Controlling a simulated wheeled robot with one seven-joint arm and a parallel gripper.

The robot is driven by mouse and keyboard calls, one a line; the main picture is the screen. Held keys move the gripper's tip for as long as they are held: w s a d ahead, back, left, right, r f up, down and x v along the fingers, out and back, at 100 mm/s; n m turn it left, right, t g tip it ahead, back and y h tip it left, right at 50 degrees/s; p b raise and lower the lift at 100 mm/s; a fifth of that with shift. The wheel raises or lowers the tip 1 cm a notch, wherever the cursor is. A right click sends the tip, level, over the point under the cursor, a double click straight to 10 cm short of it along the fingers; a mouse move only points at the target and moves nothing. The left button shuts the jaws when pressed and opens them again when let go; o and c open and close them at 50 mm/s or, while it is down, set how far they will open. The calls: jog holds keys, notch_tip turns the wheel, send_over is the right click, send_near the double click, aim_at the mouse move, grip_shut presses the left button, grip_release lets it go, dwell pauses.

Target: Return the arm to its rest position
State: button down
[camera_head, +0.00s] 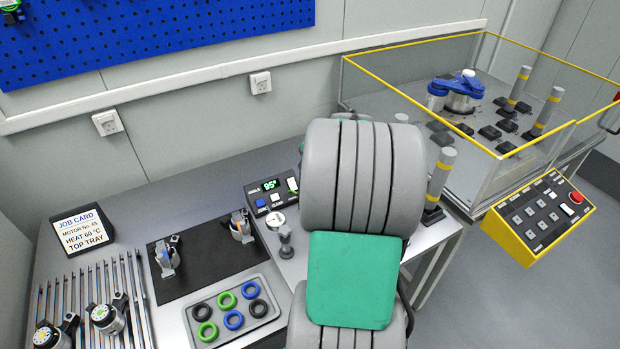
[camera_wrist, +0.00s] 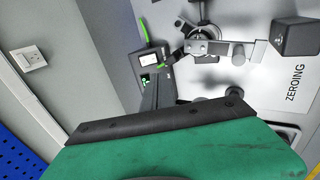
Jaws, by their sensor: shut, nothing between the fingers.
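In the head view my arm, with grey rounded links and a green panel, rises in front of the bench (camera_head: 195,215) and hides part of it. My gripper is hidden behind the arm there. In the wrist view the green and black gripper body fills the lower part, and the dark fingers of my gripper (camera_wrist: 158,88) stick out beyond it. They are together with nothing between them. Beyond them are a dark device with a small screen (camera_wrist: 149,60) and a metal fixture (camera_wrist: 205,42).
A tray of coloured rings (camera_head: 266,307), a black mat (camera_head: 190,285), a job card (camera_head: 82,230) and a slatted rack with motors (camera_head: 108,318) lie to the left. A yellow-railed enclosure (camera_head: 400,82) and a control panel (camera_head: 540,215) stand right. A blue pegboard (camera_head: 150,35) hangs behind.

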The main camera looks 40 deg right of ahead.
jog(key=shift+v, duration=0.85)
jog(key=shift+s+a+f, duration=0.1)
jog(key=a+r+m, duration=0.3)
jog(key=a+m, duration=0.1)
jog(key=a, duration=0.7)
jog(key=s+a+m, duration=0.3)
jog(key=a, duration=0.3)
jog(key=s+a+m+g+y, duration=0.1)
jog(key=s+a+m, duration=0.3)
jog(key=a, duration=0.3)
jog(key=s+a+r+m+g, duration=0.1)
jog(key=s+a+m, duration=0.2)
jog(key=a, duration=0.4)
jog(key=shift+s+a+m, duration=0.15)
jog(key=shift+s+m, duration=0.15)
jog(key=shift+m, duration=0.1)
